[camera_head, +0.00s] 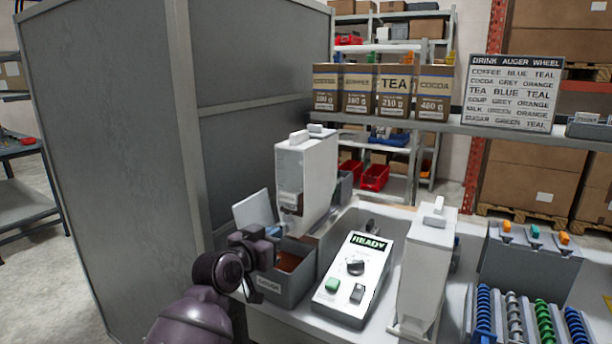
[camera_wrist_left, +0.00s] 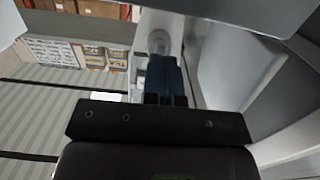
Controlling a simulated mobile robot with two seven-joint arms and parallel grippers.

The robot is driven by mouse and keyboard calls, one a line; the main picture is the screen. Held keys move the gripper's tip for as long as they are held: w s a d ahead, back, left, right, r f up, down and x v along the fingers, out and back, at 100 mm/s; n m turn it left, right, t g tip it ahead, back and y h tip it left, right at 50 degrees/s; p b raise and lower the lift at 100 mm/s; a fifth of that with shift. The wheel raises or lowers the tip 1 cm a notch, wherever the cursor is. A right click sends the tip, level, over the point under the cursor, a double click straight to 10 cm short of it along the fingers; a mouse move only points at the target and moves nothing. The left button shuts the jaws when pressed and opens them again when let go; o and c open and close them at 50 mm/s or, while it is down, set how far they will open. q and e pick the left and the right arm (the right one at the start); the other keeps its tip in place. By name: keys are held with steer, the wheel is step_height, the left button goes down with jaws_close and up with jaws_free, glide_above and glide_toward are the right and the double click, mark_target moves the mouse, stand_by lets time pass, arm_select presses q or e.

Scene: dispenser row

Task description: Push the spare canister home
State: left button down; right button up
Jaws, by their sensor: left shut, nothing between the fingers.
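A tall white canister (camera_head: 305,170) with a handle on its lid stands at the back left of the counter, above a grey bin. A second white canister (camera_head: 426,265) stands to the right of the control box. I cannot tell which one is the spare. My left gripper (camera_head: 274,230) is shut and empty, close to the lower left of the left canister, above the bin's back edge. My right gripper is out of view.
The grey bin (camera_head: 284,285) stands below my left gripper. A control box (camera_head: 353,279) reads READY. A grey partition (camera_head: 130,150) rises close on the left. A rack of coloured augers (camera_head: 530,318) is at right, and a sign (camera_head: 514,92) stands on the shelf behind.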

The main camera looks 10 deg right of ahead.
arm_select(q)
steer(key=x, duration=0.3)
steer(key=shift+r+b, duration=0.1)
steer(key=shift+b, duration=0.25)
stand_by(0.4)
steer(key=shift+w+d, duration=0.15)
